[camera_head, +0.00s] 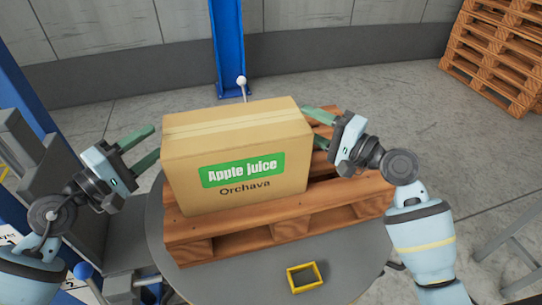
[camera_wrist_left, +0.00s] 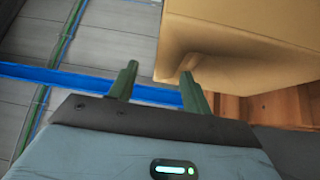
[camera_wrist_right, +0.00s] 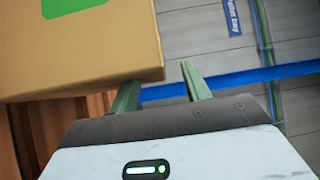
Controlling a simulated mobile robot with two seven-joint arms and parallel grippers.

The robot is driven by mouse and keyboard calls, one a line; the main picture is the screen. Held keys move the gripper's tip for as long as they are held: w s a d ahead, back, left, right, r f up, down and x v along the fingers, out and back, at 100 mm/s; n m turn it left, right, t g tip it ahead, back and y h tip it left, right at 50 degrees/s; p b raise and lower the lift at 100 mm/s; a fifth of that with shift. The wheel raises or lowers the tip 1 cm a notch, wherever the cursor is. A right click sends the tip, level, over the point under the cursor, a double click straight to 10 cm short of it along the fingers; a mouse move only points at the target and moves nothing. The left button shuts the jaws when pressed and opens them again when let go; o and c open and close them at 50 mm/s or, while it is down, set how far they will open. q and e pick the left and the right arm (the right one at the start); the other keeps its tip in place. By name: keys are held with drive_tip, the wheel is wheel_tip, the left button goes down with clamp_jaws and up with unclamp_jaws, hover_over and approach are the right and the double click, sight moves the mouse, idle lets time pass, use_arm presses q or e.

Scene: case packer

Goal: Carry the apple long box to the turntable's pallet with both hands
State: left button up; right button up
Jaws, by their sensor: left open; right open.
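The apple long box (camera_head: 245,155) is a closed brown carton with a green "Apple juice" label. It sits upright on the wooden pallet (camera_head: 200,247) on the round grey turntable (camera_head: 345,265). My left gripper (camera_head: 148,147) is open beside the box's left end, with no grip on it. In the left wrist view the box (camera_wrist_left: 240,50) is right of the fingers (camera_wrist_left: 157,80). My right gripper (camera_head: 318,125) is open at the box's right end. In the right wrist view the box (camera_wrist_right: 85,50) is left of the fingers (camera_wrist_right: 158,88); contact is unclear.
A small yellow-edged frame (camera_head: 304,277) lies on the turntable's front. A blue post (camera_head: 227,45) stands behind the box. Stacked pallets (camera_head: 497,50) stand at the back right. Grey machinery (camera_head: 65,180) is close by on the left. Open floor (camera_head: 420,110) lies to the right.

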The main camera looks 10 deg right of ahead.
use_arm(q)
drive_tip(key=v, duration=0.5)
drive_tip(key=shift+s+a, duration=0.15)
use_arm(e)
drive_tip(key=v, duration=1.2)
idle(0.3)
